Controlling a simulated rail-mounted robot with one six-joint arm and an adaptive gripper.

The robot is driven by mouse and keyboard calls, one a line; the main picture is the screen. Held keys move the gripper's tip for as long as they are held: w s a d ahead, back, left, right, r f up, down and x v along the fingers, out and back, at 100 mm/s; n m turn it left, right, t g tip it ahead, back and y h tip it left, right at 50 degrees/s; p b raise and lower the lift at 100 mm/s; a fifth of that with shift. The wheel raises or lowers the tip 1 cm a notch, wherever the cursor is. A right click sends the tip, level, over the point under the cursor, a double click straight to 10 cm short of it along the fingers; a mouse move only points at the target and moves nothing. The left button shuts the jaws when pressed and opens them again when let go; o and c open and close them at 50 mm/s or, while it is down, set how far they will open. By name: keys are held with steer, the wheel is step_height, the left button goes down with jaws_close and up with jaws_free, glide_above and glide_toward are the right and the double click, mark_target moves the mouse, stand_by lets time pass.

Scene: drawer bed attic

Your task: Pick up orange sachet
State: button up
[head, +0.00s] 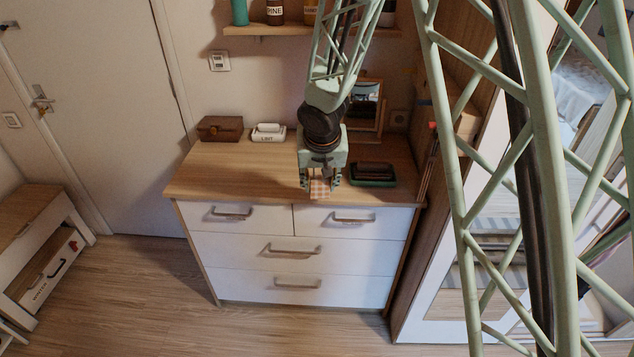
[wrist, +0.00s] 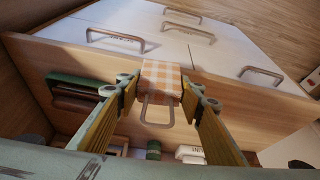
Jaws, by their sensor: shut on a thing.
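The orange sachet is an orange-and-white checked pouch with a pale loop. It shows in the wrist view (wrist: 161,76) between my fingertips, loop towards the camera. In the head view the sachet (head: 319,188) is small, at the front edge of the dresser top. My gripper (head: 320,181) points down over that edge and is shut on the sachet. In the wrist view my gripper (wrist: 160,92) has one finger on each side of it. I cannot tell whether the sachet touches the dresser top.
The wooden dresser top (head: 236,176) has free room at left. A green tray with brown items (head: 373,175) stands close right of my gripper. A brown box (head: 220,128), a white lint holder (head: 268,133) and a framed mirror (head: 368,103) stand behind. The drawers (head: 293,250) are closed.

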steer(key=shift+s+d+r+b, duration=0.1)
steer(key=shift+s+d+b, duration=0.1)
steer(key=shift+s, duration=0.3)
steer(key=shift+s+d+b, duration=0.1)
steer(key=shift+s+b, duration=0.1)
steer(key=shift+s, duration=0.25)
